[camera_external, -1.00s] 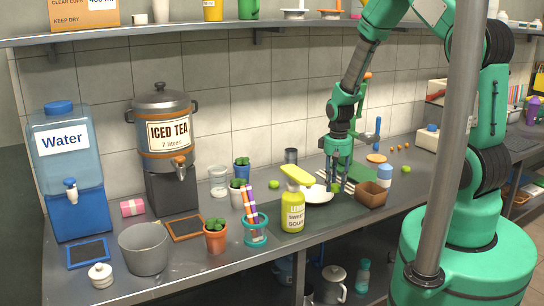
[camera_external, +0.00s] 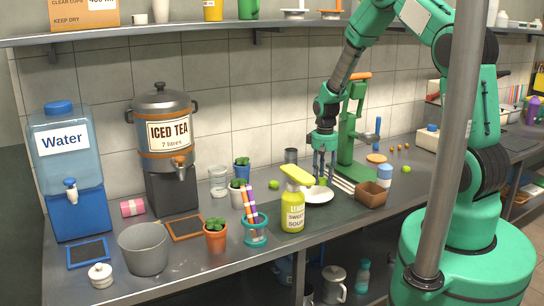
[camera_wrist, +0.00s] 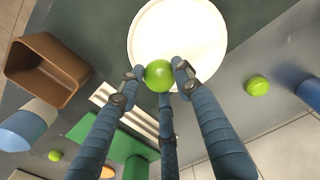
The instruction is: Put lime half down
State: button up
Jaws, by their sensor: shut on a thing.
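The green lime half (camera_wrist: 159,75) is between the fingers of my gripper (camera_wrist: 160,80) in the wrist view, its rounded green side towards the camera. A white plate (camera_wrist: 178,30) lies just beyond it, and the lime overlaps the plate's near edge in that view. In the external view my gripper (camera_external: 321,180) points down over the back part of the plate (camera_external: 316,197). The fingers partly hide the lime there. I cannot tell whether the lime touches the plate.
A yellow bottle (camera_external: 293,210) stands left of the plate on a dark mat (camera_external: 268,212). A brown box (camera_external: 371,194) is to the right. The green press (camera_external: 352,135) stands behind. A loose lime (camera_wrist: 257,85) lies on the counter beside the plate.

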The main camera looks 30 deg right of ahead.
aim_at(323, 178)
jog(key=shift+f, duration=1.65)
jog(key=shift+f+b, duration=0.5)
jog(key=o, duration=0.7)
notch_tip(323, 178, up, 13)
jog(key=shift+p, duration=1.05)
jog(key=shift+r, duration=0.1)
